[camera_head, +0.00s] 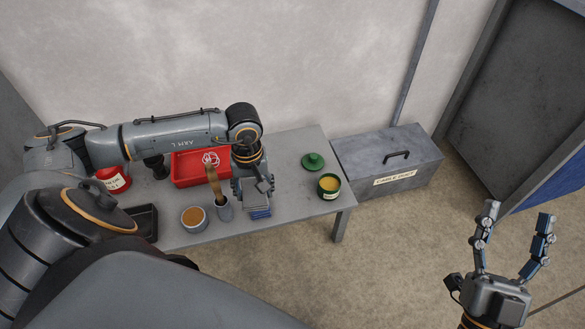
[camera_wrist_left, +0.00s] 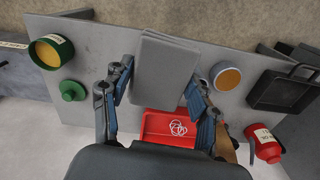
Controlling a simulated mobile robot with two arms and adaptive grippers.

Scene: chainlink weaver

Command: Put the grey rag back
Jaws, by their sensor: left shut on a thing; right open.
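The grey rag (camera_wrist_left: 165,65) shows in the left wrist view as a flat, folded grey piece between the fingers of my left gripper (camera_wrist_left: 160,88). My left gripper is shut on it. In the head view my left gripper (camera_head: 258,207) points down near the front edge of the table, right of the brush cup, and the rag is hard to make out against the grey fingers. I cannot tell how far the rag is above the tabletop. My right gripper (camera_head: 518,216) is open and empty, well right of the table, over the floor.
The grey table (camera_head: 295,160) holds a red tray (camera_head: 185,182), a cup with a brush (camera_head: 224,210), an orange-filled pot (camera_head: 194,219), a red can (camera_head: 113,180), a black tray (camera_head: 147,222), an open green tin (camera_head: 329,187) and a green lid (camera_head: 313,161). A grey chest (camera_head: 390,165) stands right.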

